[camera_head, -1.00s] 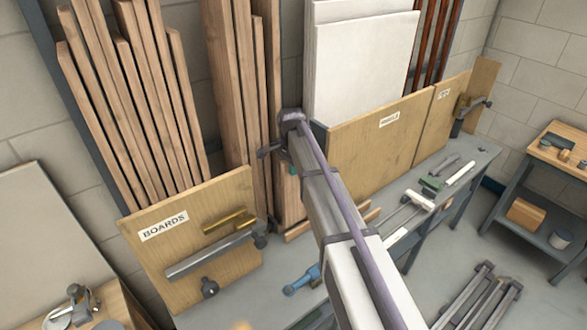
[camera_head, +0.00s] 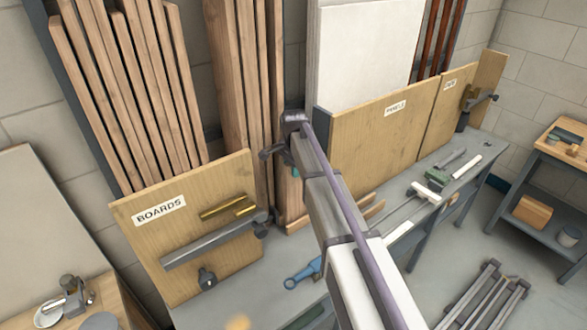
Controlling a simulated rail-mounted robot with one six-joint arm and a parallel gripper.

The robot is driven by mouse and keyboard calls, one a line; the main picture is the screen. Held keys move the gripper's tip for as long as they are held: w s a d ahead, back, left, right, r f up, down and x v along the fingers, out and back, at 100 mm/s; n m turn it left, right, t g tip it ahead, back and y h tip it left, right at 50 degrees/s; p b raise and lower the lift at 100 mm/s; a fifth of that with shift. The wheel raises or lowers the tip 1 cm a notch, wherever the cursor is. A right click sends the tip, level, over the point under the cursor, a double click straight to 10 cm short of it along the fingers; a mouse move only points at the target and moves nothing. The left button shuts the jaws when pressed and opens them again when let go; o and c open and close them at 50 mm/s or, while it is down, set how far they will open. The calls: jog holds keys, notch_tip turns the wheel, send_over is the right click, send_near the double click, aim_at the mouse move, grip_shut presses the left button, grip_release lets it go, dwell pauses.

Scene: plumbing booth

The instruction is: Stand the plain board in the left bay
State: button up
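Several narrow brown boards (camera_head: 120,90) lean upright in the left bay, behind a plywood front (camera_head: 195,265) labelled BOARDS. Several wider boards (camera_head: 232,90) stand upright in the middle, between that bay and the panels. I cannot tell which one is the plain board. My arm reaches up from the lower right, and my gripper (camera_head: 278,150) is at its far end, in front of the lower part of the middle boards. My arm hides most of the gripper, so its fingers and anything between them cannot be made out.
White panels (camera_head: 365,55) stand behind a plywood front (camera_head: 378,140) labelled PANELS. Reddish pipes (camera_head: 440,40) stand further right. A grey bench (camera_head: 410,225) carries several tools. A side table (camera_head: 560,165) is at right.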

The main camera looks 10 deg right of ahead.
jog(key=o, duration=0.4)
notch_tip(320, 180, up, 11)
jog(key=p, duration=1.1)
jog(key=shift+f, duration=0.1)
jog(key=shift+s+n, duration=0.3)
jog(key=shift+n, duration=0.9)
jog(key=s+f+n+b, duration=0.3)
jog(key=s, duration=0.6)
jog(key=s+d+f+n+b, duration=0.1)
jog(key=s+f+n+b, duration=0.3)
jog(key=s, duration=0.6)
jog(key=s+f+n+b, duration=0.3)
jog(key=s, duration=0.7)
jog(key=shift+s+d+f+n+b, duration=0.15)
jog(key=shift+s+f+n+b, duration=0.15)
jog(key=shift+b, duration=0.1)
